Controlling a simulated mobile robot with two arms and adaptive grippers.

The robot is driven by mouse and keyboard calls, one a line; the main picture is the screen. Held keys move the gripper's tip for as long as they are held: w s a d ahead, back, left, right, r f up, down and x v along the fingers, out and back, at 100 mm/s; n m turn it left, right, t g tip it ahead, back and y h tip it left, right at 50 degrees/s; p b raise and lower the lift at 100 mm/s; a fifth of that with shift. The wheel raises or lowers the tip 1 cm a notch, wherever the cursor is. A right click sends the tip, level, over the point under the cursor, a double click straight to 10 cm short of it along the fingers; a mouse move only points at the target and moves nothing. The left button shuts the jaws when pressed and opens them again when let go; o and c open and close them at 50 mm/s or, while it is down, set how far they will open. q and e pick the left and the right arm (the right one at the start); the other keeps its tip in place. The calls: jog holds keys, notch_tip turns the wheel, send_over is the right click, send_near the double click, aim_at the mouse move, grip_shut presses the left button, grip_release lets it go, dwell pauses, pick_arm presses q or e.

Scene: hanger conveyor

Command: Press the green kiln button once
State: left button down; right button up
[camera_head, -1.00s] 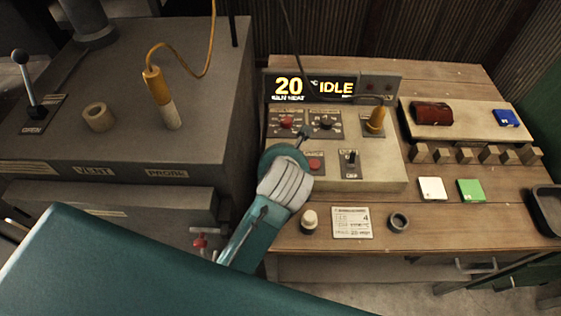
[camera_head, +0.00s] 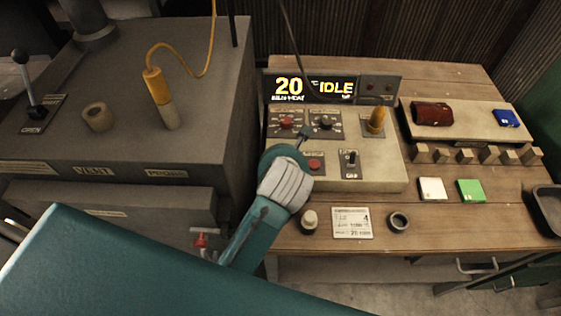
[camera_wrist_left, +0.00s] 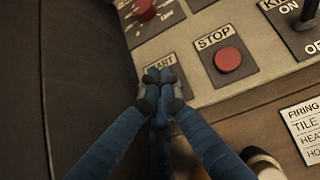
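The control box (camera_head: 370,180) stands on the wooden bench, its display reading 20 and IDLE. In the left wrist view, my left gripper (camera_wrist_left: 161,80) is shut and empty, its fingertips together over the START plate (camera_wrist_left: 158,64). The green button itself is not visible; the fingertips cover the area below the START label. I cannot tell whether they touch it. The red STOP button (camera_wrist_left: 228,59) is just right of the fingertips; it also shows in the head view (camera_head: 314,164). In the head view, my left wrist covers the START area. My right gripper is not in view.
Two knobs (camera_head: 287,124) (camera_head: 325,124), a toggle switch (camera_head: 351,159) and a yellow-orange plug (camera_head: 376,120) are on the box. A card (camera_head: 352,222), a dark ring (camera_head: 398,222) and a white-topped knob (camera_head: 310,220) lie in front. The grey kiln body (camera_head: 205,110) is at left.

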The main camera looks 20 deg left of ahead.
pick_arm(q)
jog(key=shift+f, duration=0.35)
jog(key=shift+f+b, duration=0.45)
jog(key=shift+f, duration=0.05)
dwell(0.7)
jog(key=shift+r+p, duration=0.8)
jog(key=shift+r, duration=0.1)
